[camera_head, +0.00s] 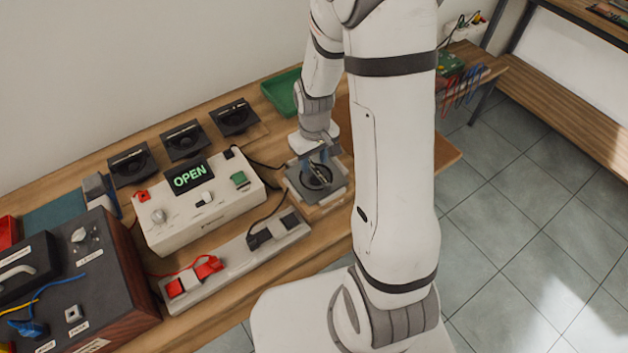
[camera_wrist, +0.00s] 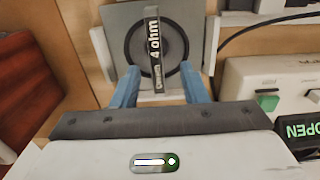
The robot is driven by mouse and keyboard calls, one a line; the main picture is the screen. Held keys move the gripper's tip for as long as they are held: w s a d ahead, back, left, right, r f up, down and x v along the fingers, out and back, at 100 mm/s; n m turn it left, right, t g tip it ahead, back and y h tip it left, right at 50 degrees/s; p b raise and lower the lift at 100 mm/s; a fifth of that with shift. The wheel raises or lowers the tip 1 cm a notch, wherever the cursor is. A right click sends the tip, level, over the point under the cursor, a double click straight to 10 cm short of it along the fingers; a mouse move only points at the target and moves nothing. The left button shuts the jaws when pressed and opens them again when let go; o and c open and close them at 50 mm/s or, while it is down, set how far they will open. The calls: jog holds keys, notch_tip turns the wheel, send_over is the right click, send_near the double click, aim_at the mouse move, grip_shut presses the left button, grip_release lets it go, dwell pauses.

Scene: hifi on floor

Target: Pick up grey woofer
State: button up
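The grey woofer (camera_head: 334,184) has a square grey frame and a round black cone. It sits in a pale holder on the wooden bench, right of the white box. In the wrist view the woofer (camera_wrist: 196,20) is ahead, with a dark bar labelled "4 ohm" across its middle. My gripper (camera_head: 319,160) points down over it. In the wrist view my gripper (camera_wrist: 160,70) has its blue fingers wide apart, one on each side of the bar, with nothing clamped between them. Whether the fingertips touch the woofer is unclear. My arm hides part of the area.
A white box (camera_head: 180,232) with a green "OPEN" display stands left of the woofer. A strip (camera_head: 240,262) with red and black clips lies in front. Several black speakers line the back, near a green tray (camera_head: 280,96). A black cable runs close to the woofer.

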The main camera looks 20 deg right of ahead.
aim_at(316, 171)
jog(key=f, duration=0.2)
jog(key=f+p, duration=0.1)
jog(key=f, duration=0.1)
jog(key=shift+s+d, duration=0.2)
jog(key=shift+d, duration=0.05)
jog(key=shift+f, duration=0.55)
jog(key=shift+f+b, duration=0.25)
jog(key=shift+b, duration=0.1)
grip_shut()
dwell(0.4)
